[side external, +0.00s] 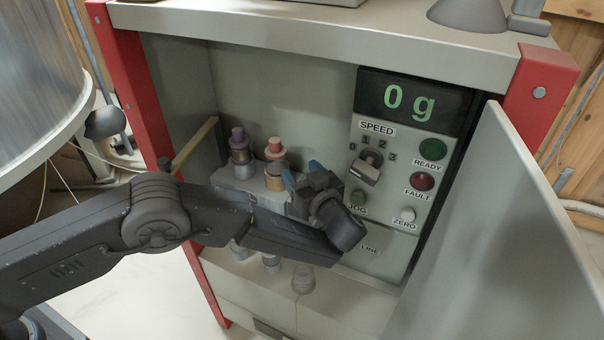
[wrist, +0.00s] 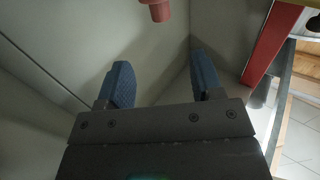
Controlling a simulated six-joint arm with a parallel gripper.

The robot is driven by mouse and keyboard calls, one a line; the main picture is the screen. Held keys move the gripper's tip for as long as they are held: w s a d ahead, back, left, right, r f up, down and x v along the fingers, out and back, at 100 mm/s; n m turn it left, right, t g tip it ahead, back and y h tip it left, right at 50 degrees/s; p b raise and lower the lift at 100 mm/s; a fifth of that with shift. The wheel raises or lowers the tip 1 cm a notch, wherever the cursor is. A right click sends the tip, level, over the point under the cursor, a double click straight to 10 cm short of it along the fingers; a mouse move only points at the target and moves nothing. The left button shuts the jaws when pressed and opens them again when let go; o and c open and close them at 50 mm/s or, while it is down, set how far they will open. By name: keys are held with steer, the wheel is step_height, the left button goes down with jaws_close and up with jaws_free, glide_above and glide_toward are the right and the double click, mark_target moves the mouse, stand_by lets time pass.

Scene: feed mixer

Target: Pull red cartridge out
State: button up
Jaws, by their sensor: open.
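The red cartridge (side external: 275,151) has a pinkish-red cap on a tan and metal body. It stands upright in a grey holder (side external: 236,184) inside the open cabinet. Its red end also shows at the top edge of the wrist view (wrist: 158,10), beyond my fingertips. My gripper (side external: 300,173) has blue fingertips and is just right of the red cartridge in the side view. In the wrist view my gripper (wrist: 163,75) is open, with nothing between the fingers. My gripper and arm hide the right part of the holder.
A purple-capped cartridge (side external: 239,147) stands left of the red one. The control panel (side external: 378,215) with a knob (side external: 367,166) and buttons is close on the right. The open door (side external: 490,220) bounds the right side. Bottle-like parts (side external: 303,279) show below the holder.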

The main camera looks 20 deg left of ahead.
mark_target(278, 145)
steer(key=x, duration=1.3)
steer(key=shift+w+a, duration=0.25)
steer(key=shift+a, duration=0.1)
steer(key=shift+c, duration=0.3)
steer(key=c, duration=1)
